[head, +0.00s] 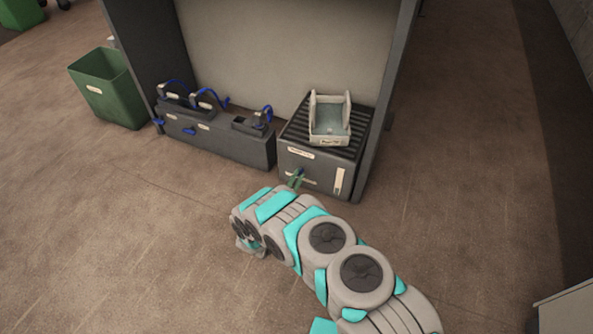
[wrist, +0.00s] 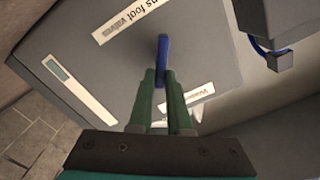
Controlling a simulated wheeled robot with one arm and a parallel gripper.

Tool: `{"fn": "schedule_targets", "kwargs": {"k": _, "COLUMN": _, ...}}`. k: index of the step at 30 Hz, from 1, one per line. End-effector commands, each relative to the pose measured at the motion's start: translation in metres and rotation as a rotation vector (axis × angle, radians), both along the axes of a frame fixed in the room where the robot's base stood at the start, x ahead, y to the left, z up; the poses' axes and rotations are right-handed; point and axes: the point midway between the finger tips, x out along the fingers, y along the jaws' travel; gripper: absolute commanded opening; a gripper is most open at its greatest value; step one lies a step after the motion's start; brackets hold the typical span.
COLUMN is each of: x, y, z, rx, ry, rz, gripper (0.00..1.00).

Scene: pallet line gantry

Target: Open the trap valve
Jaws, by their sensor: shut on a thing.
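A blue lever (wrist: 162,48) stands out from the front of a grey box; I take it for the trap valve's handle. In the head view, the grey box (head: 320,174) stands below the tray. My gripper (wrist: 160,76), with two green fingers, is shut on the blue lever, which passes between the fingertips. The gripper (head: 296,178) also shows in the head view at the box's front, where the lever is mostly hidden. A label (wrist: 132,18) above the lever reads partly "ns foot valves".
A white tray-like holder (head: 330,128) stands on the box's ribbed top. To the left is a long dark box (head: 225,146) with blue handles and hoses. A green bin (head: 112,98) stands further left. A grey post (head: 384,100) rises right of the box. The floor in front is clear.

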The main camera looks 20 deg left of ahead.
Motion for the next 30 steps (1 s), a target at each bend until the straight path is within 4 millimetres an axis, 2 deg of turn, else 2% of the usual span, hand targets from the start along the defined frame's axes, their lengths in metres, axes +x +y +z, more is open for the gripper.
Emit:
{"fn": "schedule_targets", "kwargs": {"k": 2, "x": 0.000, "y": -0.004, "z": 0.005, "rx": 0.072, "ry": -0.002, "rz": -0.005, "gripper": 0.00}}
{"fn": "schedule_targets", "kwargs": {"k": 18, "x": 0.000, "y": -0.009, "z": -0.010, "rx": 0.581, "ry": -0.045, "rz": -0.006, "gripper": 0.00}}
{"fn": "schedule_targets", "kwargs": {"k": 30, "x": 0.000, "y": -0.009, "z": -0.015, "rx": 0.867, "ry": -0.070, "rz": -0.004, "gripper": 0.00}}
